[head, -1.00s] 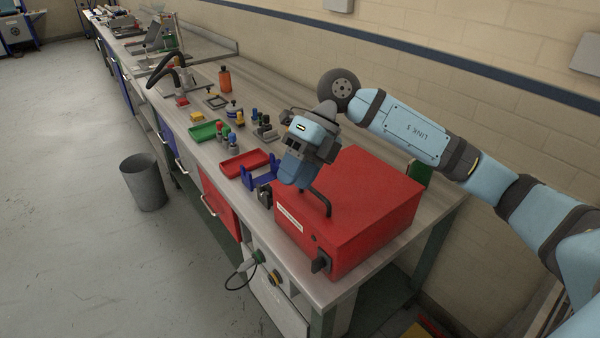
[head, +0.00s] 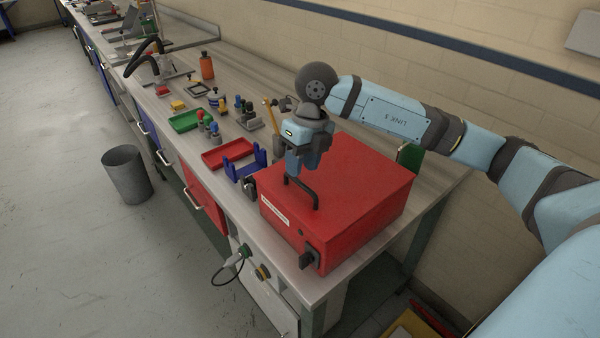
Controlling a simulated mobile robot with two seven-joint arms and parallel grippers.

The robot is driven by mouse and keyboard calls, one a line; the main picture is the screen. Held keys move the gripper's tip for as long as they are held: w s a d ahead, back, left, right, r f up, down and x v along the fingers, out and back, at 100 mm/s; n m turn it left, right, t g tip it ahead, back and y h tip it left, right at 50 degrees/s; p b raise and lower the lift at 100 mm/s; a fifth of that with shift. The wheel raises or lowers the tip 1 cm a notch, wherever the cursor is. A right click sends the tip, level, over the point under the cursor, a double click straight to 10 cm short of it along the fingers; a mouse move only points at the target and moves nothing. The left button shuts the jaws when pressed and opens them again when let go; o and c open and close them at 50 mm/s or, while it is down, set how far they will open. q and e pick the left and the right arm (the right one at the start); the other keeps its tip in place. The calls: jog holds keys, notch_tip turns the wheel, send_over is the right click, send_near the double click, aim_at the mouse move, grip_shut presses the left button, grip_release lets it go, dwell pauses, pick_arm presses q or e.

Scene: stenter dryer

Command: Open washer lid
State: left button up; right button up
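The washer is a red box (head: 365,190) at the near end of the bench, and its lid looks closed. A black bar handle (head: 302,190) stands on the lid near its front left edge. My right gripper (head: 303,172) points down just above the handle, over its rear end. Its two blue fingers look apart, with nothing visible held between them. I cannot tell whether the fingertips touch the handle. My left gripper is not in view.
Left of the washer stand a blue holder (head: 247,163), a red tray (head: 226,154) and a green tray (head: 185,121). Several small bottles stand behind them. A grey bin (head: 127,175) is on the floor. The wall runs behind the bench.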

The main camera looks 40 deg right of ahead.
jog(key=shift+a+f, duration=0.15)
jog(key=shift+f, duration=0.6)
jog(key=shift+a+f, duration=0.15)
jog(key=shift+f, duration=0.6)
jog(key=shift+c, duration=0.2)
grip_shut()
jog(key=shift+r, duration=0.1)
